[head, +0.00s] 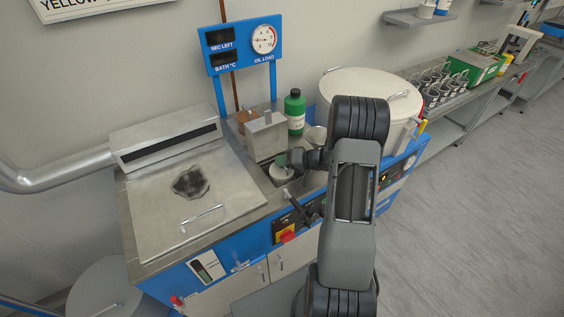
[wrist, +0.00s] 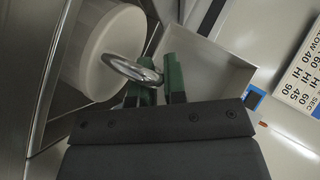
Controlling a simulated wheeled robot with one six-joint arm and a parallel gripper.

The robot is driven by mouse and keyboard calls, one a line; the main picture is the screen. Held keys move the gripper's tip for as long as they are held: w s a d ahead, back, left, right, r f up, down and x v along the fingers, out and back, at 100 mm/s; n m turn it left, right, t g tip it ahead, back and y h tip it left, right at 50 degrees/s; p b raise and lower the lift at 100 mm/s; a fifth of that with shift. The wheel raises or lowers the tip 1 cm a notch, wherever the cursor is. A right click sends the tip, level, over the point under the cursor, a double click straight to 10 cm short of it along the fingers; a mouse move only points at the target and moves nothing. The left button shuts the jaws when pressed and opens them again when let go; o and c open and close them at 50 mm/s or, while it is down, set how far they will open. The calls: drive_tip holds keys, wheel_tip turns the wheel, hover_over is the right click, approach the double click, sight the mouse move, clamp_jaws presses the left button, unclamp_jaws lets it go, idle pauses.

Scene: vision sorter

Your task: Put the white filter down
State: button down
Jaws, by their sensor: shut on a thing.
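The white filter (head: 282,174) is a pale round piece at a square opening in the steel worktop, partly hidden by my gripper (head: 283,160). In the wrist view the white filter (wrist: 98,48) is a smooth cylinder with a metal ring handle (wrist: 130,69). My gripper (wrist: 156,80) has green fingertips closed on that ring at the filter's top. The filter sits inside or just above the opening; I cannot tell whether it touches the bottom.
A steel box (head: 266,135) stands just behind the opening, with a green bottle (head: 295,111) beside it. A large lidded drum (head: 371,90) is to the right. A flat steel lid (head: 193,187) lies left.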

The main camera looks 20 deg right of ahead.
drive_tip(key=shift+f, duration=0.4)
drive_tip(key=c, duration=1.2)
unclamp_jaws()
drive_tip(key=shift+o, duration=0.2)
